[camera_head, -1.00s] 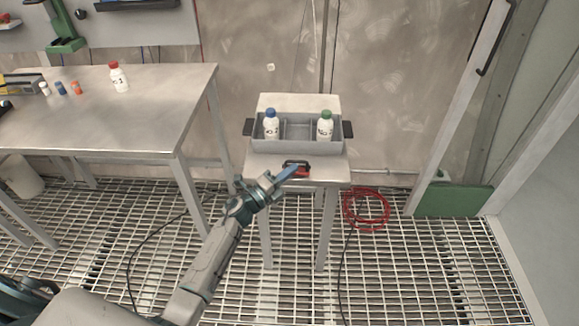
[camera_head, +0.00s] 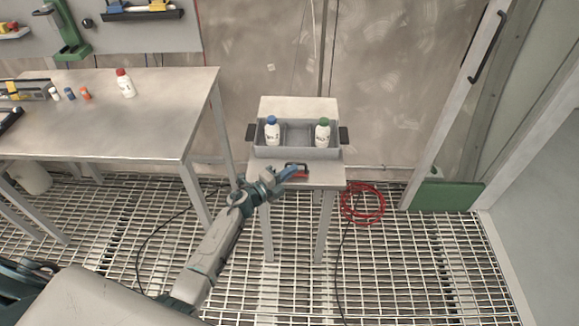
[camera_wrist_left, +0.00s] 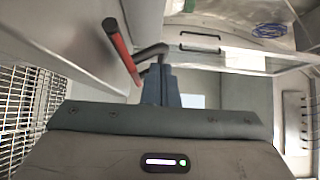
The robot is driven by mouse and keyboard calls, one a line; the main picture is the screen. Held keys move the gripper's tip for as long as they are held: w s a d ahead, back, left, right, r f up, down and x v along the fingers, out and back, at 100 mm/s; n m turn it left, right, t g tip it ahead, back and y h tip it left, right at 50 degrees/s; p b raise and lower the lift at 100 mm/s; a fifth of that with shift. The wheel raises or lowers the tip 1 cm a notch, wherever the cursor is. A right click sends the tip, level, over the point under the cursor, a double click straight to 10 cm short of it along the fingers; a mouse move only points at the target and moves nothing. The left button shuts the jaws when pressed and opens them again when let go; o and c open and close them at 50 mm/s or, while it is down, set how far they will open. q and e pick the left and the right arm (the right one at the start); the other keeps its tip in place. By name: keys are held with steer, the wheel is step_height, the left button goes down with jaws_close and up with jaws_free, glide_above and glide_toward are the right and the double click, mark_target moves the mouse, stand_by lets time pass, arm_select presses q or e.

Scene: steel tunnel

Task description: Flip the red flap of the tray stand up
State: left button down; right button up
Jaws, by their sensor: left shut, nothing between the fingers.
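The tray stand (camera_head: 329,176) is a small pale table in the middle of the head view. Its red flap (camera_head: 296,167) with dark parts is at the front edge of the top. In the left wrist view the flap shows as a slanted red bar (camera_wrist_left: 122,52) beside a dark bent piece. My left gripper (camera_head: 290,172) is shut and empty, its blue fingertips close to the flap's left side. The fingers (camera_wrist_left: 162,85) also show in the wrist view, just right of the red bar. I cannot tell whether they touch it. My right gripper is not in view.
A grey tray (camera_head: 331,152) on the stand holds a blue-capped bottle (camera_head: 272,131) and a green-capped bottle (camera_head: 322,133). A steel table (camera_head: 130,135) with a red-capped bottle (camera_head: 125,83) stands at left. A red hose coil (camera_head: 363,204) lies on the grating right of the stand.

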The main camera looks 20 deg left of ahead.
arm_select(q)
steer(key=w+r+p, duration=0.1)
steer(key=p, duration=0.2)
steer(key=shift+a+r+n+g, duration=0.15)
steer(key=shift+n+g, duration=0.15)
steer(key=shift+g, duration=0.1)
steer(key=shift+w, duration=0.25)
steer(key=shift+w+a+r, duration=0.1)
steer(key=shift+w+a, duration=0.1)
steer(key=shift+w, duration=0.25)
steer(key=shift+w+a, duration=0.15)
steer(key=shift+w, duration=0.3)
steer(key=shift+w+a+b, duration=0.15)
steer(key=shift+w+b, duration=0.15)
steer(key=shift+w, duration=0.25)
steer(key=shift+w+a+b, duration=0.15)
steer(key=shift+w+b, duration=0.15)
steer(key=shift+w, duration=0.25)
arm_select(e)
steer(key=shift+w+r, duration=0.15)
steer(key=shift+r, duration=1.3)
arm_select(q)
steer(key=shift+w, duration=0.1)
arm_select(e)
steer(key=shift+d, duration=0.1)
